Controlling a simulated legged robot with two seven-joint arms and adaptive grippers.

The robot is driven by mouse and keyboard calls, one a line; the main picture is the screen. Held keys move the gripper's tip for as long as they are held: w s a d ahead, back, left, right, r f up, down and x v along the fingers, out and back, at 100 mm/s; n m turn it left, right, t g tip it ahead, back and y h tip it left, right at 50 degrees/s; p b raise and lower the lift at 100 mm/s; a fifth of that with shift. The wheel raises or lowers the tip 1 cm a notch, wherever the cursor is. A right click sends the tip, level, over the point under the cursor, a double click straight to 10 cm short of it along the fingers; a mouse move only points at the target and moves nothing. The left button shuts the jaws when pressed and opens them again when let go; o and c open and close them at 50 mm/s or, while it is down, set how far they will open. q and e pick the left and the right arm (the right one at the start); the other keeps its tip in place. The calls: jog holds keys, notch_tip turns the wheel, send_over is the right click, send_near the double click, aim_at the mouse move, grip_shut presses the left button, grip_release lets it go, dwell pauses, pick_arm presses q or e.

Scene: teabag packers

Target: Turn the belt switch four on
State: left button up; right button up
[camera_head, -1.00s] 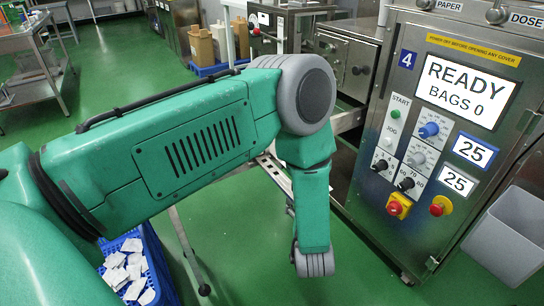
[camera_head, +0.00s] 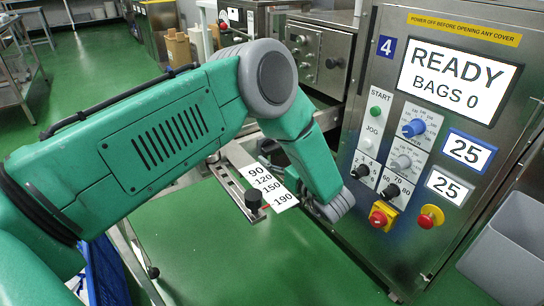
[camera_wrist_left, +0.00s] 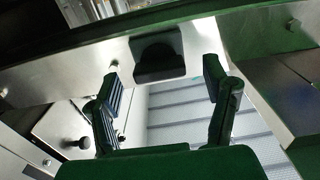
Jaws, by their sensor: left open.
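The machine panel marked 4 (camera_head: 385,46) stands at the right in the head view. It carries a green start button (camera_head: 376,110), a blue knob (camera_head: 413,128), black knobs (camera_head: 361,172) and a red knob on a yellow plate (camera_head: 380,216). None is readably labelled as the belt switch. In the left wrist view a black block (camera_wrist_left: 158,52) is fixed on a metal rail, ahead of and between the fingers; I cannot tell if it is the switch. My left gripper (camera_wrist_left: 163,82) is open and empty.
A grey ribbed belt (camera_wrist_left: 195,115) lies beyond the fingers. A scale strip (camera_head: 266,185) with a black clamp knob (camera_head: 253,199) is beside my left arm. A grey bin (camera_head: 508,250) hangs at the lower right, and a blue crate (camera_head: 105,270) is at lower left.

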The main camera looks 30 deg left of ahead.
pick_arm(q)
jog(key=shift+w+a+r+b, duration=0.2)
jog(key=shift+w+a+b, duration=0.1)
jog(key=shift+w+a, duration=0.35)
jog(key=shift+s+a, duration=0.1)
jog(key=shift+a, duration=0.25)
jog(key=shift+a+f, duration=0.1)
jog(key=shift+a, duration=0.05)
jog(key=shift+c, duration=0.8)
jog(key=c, duration=1)
pick_arm(e)
jog(key=shift+d+f, duration=0.2)
jog(key=shift+f, duration=0.3)
jog(key=shift+r, duration=0.1)
